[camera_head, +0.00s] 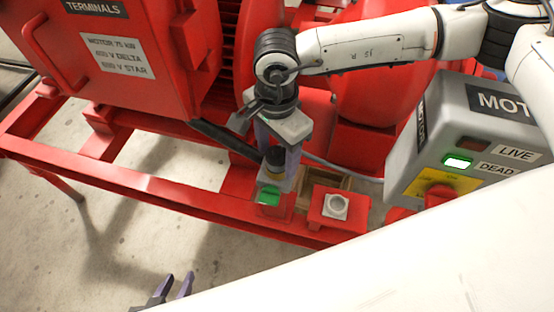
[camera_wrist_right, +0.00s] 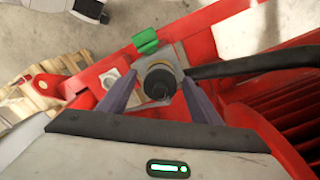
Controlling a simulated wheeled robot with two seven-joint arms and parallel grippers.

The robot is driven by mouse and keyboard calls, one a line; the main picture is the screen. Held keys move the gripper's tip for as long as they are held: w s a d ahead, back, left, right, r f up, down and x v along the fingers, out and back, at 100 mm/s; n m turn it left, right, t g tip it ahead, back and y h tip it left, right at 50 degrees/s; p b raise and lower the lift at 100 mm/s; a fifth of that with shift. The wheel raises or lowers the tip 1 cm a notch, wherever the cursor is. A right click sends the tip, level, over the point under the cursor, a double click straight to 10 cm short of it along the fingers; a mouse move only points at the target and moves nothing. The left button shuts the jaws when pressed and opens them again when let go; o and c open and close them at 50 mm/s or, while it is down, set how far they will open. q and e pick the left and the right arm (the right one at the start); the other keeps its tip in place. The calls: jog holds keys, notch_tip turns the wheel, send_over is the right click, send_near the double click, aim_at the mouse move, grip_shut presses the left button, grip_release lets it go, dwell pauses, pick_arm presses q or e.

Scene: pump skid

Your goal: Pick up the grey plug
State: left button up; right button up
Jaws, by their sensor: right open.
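The grey plug (camera_wrist_right: 160,82) appears as a dark round body, with a black top and a tan ring around it, in a grey square socket with a green flap (camera_wrist_right: 146,41). In the head view the plug (camera_head: 273,166) stands upright on the red frame. My right gripper (camera_head: 277,150) points down over it, with purple fingers on either side. In the wrist view these fingers (camera_wrist_right: 160,98) are apart with the plug between them; whether they touch it I cannot tell. My left gripper (camera_head: 175,287) shows only its fingertips, apart and empty, over the floor.
A grey switch box (camera_head: 455,140) with a lit green DEAD lamp stands right; the red terminal box (camera_head: 130,55) is left.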

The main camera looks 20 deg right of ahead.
jog(key=shift+f, duration=0.1)
jog(key=c, duration=1.3)
notch_tip(320, 180, up, 10)
jog(key=shift+r+b, duration=0.1)
jog(key=shift+b, duration=0.5)
